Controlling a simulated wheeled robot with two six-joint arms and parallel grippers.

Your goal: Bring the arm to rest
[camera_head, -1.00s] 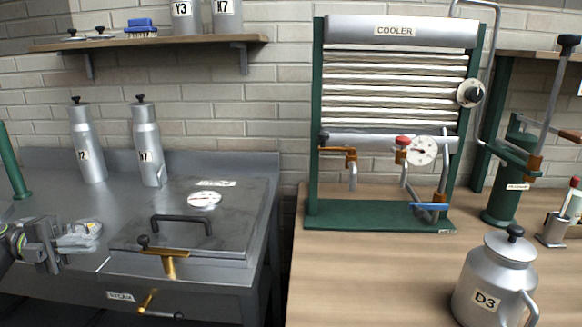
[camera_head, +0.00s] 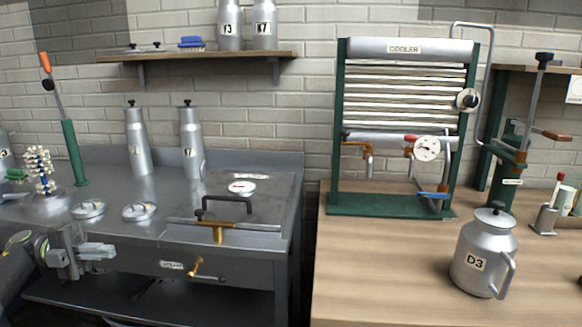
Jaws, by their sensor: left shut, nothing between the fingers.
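My left gripper (camera_head: 98,252) comes in at the lower left of the head view, in front of the steel vat's front edge. Its fingers are closed together with nothing between them. It touches nothing that I can see. My right gripper is not in view.
The steel vat bench (camera_head: 130,195) carries two metal lids (camera_head: 140,211), two tall cans (camera_head: 190,145) and a black lid handle (camera_head: 227,200). A brass tap (camera_head: 207,274) juts from its front. At right, the wooden counter (camera_head: 385,270) holds the cooler (camera_head: 400,205) and can D3 (camera_head: 484,255).

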